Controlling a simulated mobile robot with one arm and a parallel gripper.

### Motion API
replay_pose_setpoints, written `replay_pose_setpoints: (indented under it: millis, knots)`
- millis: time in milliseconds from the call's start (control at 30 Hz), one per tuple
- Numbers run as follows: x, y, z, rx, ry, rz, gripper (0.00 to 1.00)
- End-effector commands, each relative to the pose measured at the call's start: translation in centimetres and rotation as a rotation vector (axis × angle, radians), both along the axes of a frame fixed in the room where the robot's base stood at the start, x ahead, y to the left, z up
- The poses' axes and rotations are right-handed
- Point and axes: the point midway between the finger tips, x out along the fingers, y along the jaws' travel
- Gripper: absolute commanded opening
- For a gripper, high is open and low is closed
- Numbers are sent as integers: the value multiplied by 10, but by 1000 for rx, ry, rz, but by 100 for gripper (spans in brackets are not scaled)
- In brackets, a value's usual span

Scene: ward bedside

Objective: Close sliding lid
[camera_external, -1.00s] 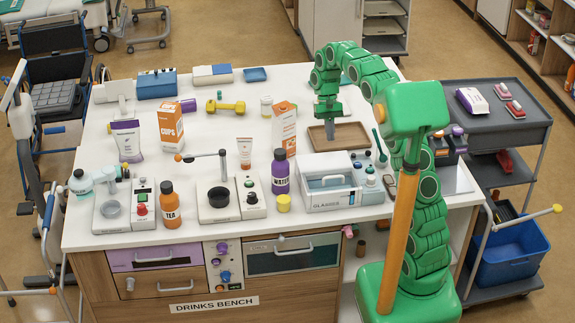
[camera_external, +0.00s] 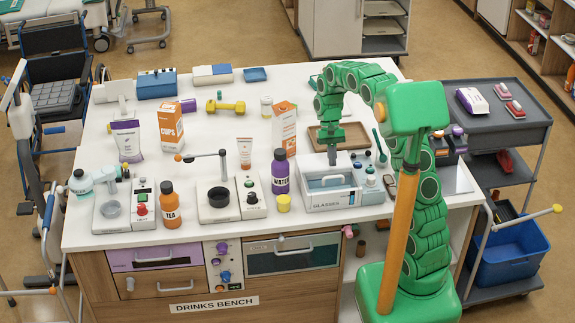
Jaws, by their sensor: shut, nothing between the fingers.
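The white box labelled GLASSES (camera_external: 333,203) stands at the front right of the bench. Its top shows a bluish panel with a pale handle bar (camera_external: 327,178); how far the lid is slid is too small to tell. My gripper (camera_external: 332,161) is shut and empty, pointing down at the back edge of this box, just behind the handle. Whether its tip touches the box I cannot tell.
A wooden tray (camera_external: 312,139) lies behind the box. A purple WATER bottle (camera_external: 280,175) and a yellow cup (camera_external: 284,203) stand to its left. Small bottles and a control panel (camera_external: 371,182) are close on its right.

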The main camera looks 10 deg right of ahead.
Motion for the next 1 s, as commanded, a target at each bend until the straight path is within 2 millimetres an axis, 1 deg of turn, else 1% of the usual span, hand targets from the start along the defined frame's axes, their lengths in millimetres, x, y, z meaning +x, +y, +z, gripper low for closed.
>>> replay_pose_setpoints:
  millis: [67,300,500,667,1000]
  knots:
    - [-5,0,-9,0,-1,0,0]
    - [-28,0,-3,0,-1,1,0]
    - [-39,0,0,1,-3,2,0]
    - [-42,0,0,0,-2,1,0]
    - [-43,0,0,0,-2,1,0]
